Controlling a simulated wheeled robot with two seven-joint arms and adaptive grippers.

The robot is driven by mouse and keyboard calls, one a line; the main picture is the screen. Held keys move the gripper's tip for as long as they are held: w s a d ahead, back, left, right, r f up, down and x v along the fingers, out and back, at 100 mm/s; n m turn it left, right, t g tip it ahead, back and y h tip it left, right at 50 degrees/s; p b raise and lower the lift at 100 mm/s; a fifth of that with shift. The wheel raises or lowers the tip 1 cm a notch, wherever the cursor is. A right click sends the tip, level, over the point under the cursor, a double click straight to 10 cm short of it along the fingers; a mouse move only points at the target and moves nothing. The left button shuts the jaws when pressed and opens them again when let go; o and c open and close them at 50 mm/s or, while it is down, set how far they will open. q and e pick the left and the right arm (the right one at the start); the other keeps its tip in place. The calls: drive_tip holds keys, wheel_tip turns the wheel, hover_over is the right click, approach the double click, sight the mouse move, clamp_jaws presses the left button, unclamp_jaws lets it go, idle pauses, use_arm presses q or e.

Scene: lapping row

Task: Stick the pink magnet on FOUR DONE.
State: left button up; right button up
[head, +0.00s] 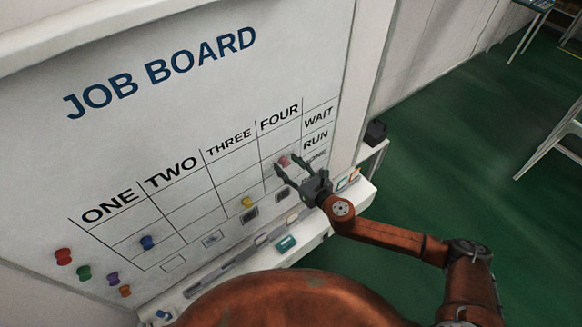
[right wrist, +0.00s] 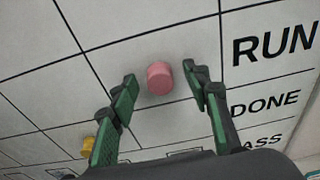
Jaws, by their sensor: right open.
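The pink magnet (right wrist: 160,78) sits on the white job board (head: 190,85), in the lower part of the FOUR column's RUN cell. It also shows in the head view (head: 284,160), partly behind my fingers. My right gripper (right wrist: 160,76) is open, with one green finger on each side of the magnet and a gap on both sides. In the head view, the right gripper (head: 286,172) reaches to the board from the right. The FOUR DONE cell (right wrist: 172,124) is directly below the magnet and looks bare. My left gripper is not in view.
A yellow magnet (head: 247,202) is lower left of my gripper. A blue magnet (head: 148,243) is farther left, with red (head: 63,257), green (head: 84,272), purple and orange magnets at lower left. A ledge (head: 322,225) with small items runs below the board.

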sight(287, 165)
drive_tip(key=shift+c, duration=0.6)
clamp_jaws()
drive_tip(key=shift+s+d, duration=0.2)
drive_tip(key=shift+s+d, duration=0.3)
drive_tip(key=shift+s, duration=0.1)
drive_tip(key=shift+s+d, duration=0.2)
drive_tip(key=shift+s, duration=0.1)
drive_tip(key=shift+s+d+p, duration=0.2)
drive_tip(key=shift+s+p, duration=0.1)
drive_tip(key=shift+s, duration=0.1)
